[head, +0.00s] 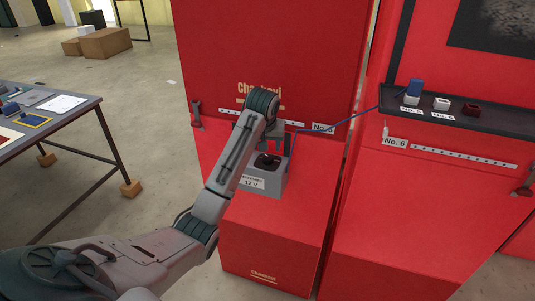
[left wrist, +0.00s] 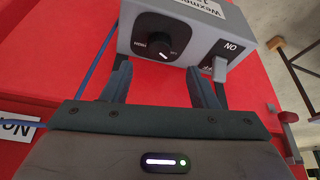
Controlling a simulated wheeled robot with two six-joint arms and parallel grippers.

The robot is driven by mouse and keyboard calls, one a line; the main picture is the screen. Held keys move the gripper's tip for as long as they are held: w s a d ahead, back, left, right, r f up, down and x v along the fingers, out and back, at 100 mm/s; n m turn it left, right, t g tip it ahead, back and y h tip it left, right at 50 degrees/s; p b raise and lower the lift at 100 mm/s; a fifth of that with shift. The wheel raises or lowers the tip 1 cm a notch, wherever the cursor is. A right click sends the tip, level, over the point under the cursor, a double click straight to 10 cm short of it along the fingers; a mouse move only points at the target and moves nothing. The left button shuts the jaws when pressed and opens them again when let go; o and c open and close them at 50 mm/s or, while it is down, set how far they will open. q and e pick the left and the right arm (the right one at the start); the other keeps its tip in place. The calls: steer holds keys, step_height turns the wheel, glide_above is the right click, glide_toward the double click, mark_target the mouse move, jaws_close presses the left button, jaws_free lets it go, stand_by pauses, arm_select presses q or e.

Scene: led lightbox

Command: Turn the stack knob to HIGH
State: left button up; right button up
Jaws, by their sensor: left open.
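The grey box (head: 275,183) stands on a red ledge and carries a white label reading 12 V in the head view. In the left wrist view the box (left wrist: 130,30) looks upside down, with a round black knob (left wrist: 155,48) on its face. The knob has a short white mark pointing to the lower right of the picture, with small lettering on either side. A switch (left wrist: 221,68) marked ON sits right of it. My left gripper (left wrist: 160,82) is open and empty, its fingers spread below the knob in the picture. Contact cannot be told. My right gripper is out of view.
A blue cable (head: 340,122) runs to a blue plug (head: 414,88) on the black shelf (head: 375,100) at right, beside white and dark red sockets. A work table (head: 75,112) stands left. Red panels rise behind the box.

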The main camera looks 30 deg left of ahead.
mark_target(268, 157)
arm_select(q)
steer(key=p+x, duration=0.2)
steer(key=x, duration=0.3)
steer(key=shift+w+f, duration=0.2)
steer(key=shift+f, duration=0.15)
steer(key=shift+x, duration=0.75)
steer(key=c, duration=1)
